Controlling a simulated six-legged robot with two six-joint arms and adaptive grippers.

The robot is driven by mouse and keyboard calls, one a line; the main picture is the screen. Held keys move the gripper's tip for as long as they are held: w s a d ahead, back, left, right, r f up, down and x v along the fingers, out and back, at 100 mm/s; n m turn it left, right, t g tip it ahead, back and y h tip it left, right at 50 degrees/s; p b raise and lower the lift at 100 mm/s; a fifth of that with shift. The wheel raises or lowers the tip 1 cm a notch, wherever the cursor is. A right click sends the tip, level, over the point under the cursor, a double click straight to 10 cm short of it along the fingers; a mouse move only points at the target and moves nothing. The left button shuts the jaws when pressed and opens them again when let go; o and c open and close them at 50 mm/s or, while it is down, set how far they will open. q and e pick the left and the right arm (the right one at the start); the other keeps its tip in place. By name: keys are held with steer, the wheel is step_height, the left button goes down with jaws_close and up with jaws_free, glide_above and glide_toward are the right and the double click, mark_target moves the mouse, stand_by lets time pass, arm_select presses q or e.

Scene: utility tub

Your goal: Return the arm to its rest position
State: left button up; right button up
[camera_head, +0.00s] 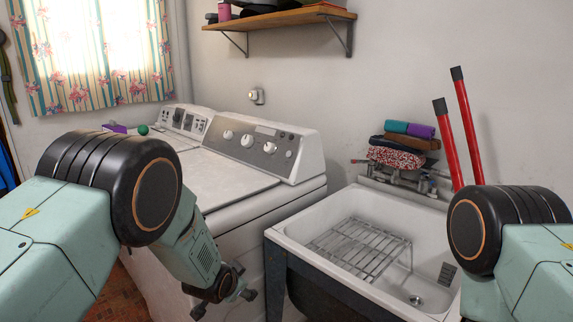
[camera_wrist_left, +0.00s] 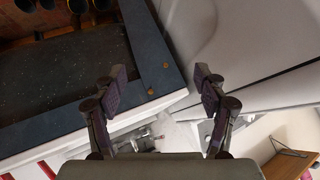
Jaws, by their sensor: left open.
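My left gripper (camera_head: 224,292) hangs low in front of the white washing machine, left of the utility tub (camera_head: 437,212). In the left wrist view my left gripper (camera_wrist_left: 160,82) has its two dark fingers spread wide apart, with nothing between them. Behind the fingers are the tub's blue frame (camera_wrist_left: 60,132) and the washer's pale side (camera_wrist_left: 270,95). The left arm's upper links fill the left of the head view and bend down to the gripper. My right arm shows at the right edge, but its gripper is out of view.
A wire rack (camera_head: 362,250) lies in the tub. Folded cloths (camera_head: 400,150) and two red handles (camera_head: 470,130) are behind it. Two white machines stand left, the nearer one with a knobbed panel (camera_head: 250,143). A wooden shelf (camera_head: 285,18) hangs above.

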arm_select(q)
steer(key=s+a+f+n+g, duration=0.25)
steer(key=s+a+f, duration=0.25)
steer(key=s+f, duration=0.4)
steer(key=s+a+f+n+g, duration=0.1)
steer(key=s+a+n+g, duration=0.1)
steer(key=s, duration=1.1)
steer(key=s+a+f+n+g, duration=0.1)
steer(key=s+a+n+g, duration=0.1)
steer(key=s, duration=1.1)
steer(key=s+a+f+n+g+y, duration=0.1)
steer(key=s+a+n+g, duration=0.1)
steer(key=s, duration=1.1)
steer(key=shift+f, duration=0.2)
steer(key=shift+s+g, duration=0.1)
steer(key=shift+g, duration=0.15)
